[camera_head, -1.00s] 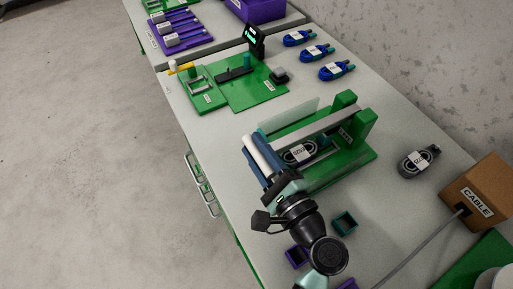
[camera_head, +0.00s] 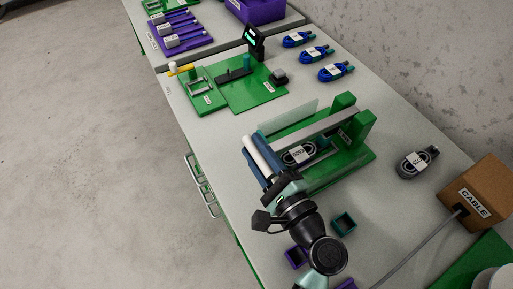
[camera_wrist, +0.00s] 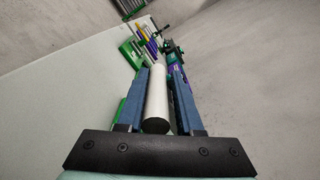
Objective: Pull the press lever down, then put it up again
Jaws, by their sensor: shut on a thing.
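The press stands mid-table on a green base (camera_head: 352,163) with green uprights (camera_head: 363,125) at its right. Its grey lever bar (camera_head: 315,130) runs from the uprights toward the lower left and ends near the white handle (camera_head: 258,149). My gripper (camera_head: 256,152) has its blue fingers on either side of this handle and is shut on it. In the wrist view the white handle (camera_wrist: 157,100) lies lengthwise between the two fingers. A coiled cable with a white label (camera_head: 298,154) lies on the press below the bar. My gripper hides part of the handle end.
A clear panel (camera_head: 290,115) stands behind the press. Small teal (camera_head: 343,222) and purple (camera_head: 296,257) boxes lie near my arm. A grey coil (camera_head: 418,160) and cardboard box (camera_head: 480,198) are at right. A green fixture (camera_head: 255,92) and blue coils (camera_head: 317,53) stand farther back.

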